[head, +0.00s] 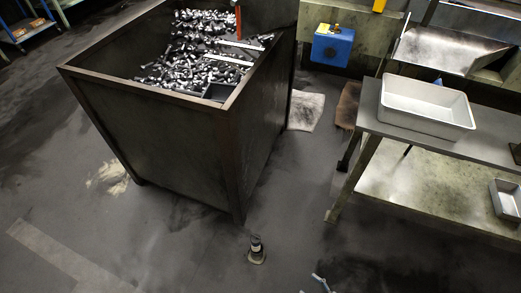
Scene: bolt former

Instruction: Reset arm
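Neither of my grippers can be made out in the head view. A small pale, bluish metallic piece (322,284) shows at the bottom edge, right of the middle. It is cut off by the frame, and I cannot tell what it is. A large dark metal bin (180,150) stands at the upper left, filled with many loose bolts (200,50). A light grey metal tray (425,104) sits on the workbench (440,145) at the right and looks empty.
A small dark upright object (257,250) stands on the floor in front of the bin. A smaller metal tray (507,198) lies on the bench's lower shelf. A blue box (333,46) is on the machine behind. The floor at lower left is clear.

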